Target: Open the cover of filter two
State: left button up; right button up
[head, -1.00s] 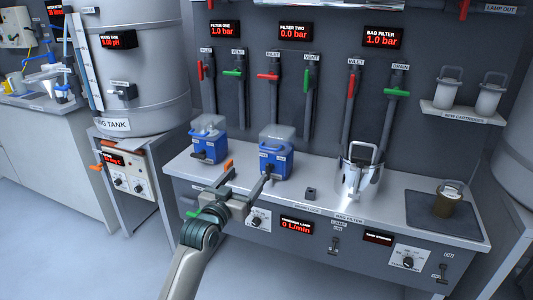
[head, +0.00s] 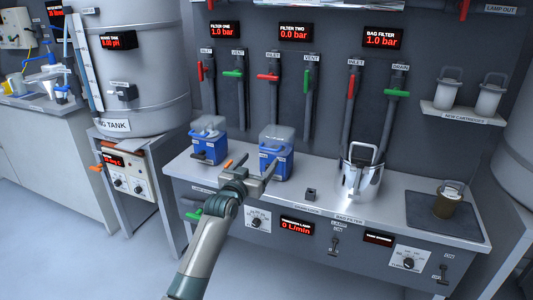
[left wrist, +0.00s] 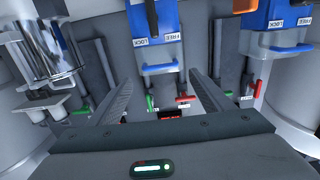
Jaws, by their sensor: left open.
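Filter two is a blue box (head: 276,165) with a clear cover (head: 278,137) on top, standing on the bench below its display (head: 294,32), which reads 0.0 bar. The cover looks closed. My left gripper (head: 254,165) is open and empty, just in front of filter two.
Filter one (head: 209,145) stands to the left, its display reading 1.0 bar. The steel bag filter (head: 361,178) stands to the right. Red and green valve handles hang on the wall behind. A dark mat (head: 420,208) holds a used-looking cartridge.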

aim_at(268, 149)
pick_arm(q)
jog(key=x, duration=0.7)
jog(key=shift+w+b, duration=0.15)
jog(key=shift+b, duration=0.2)
pick_arm(e)
jog(key=shift+r, duration=1.3)
pick_arm(q)
jog(key=c, duration=1.5)
pick_arm(e)
jog(key=shift+s+f, duration=0.15)
jog(key=shift+f, duration=0.05)
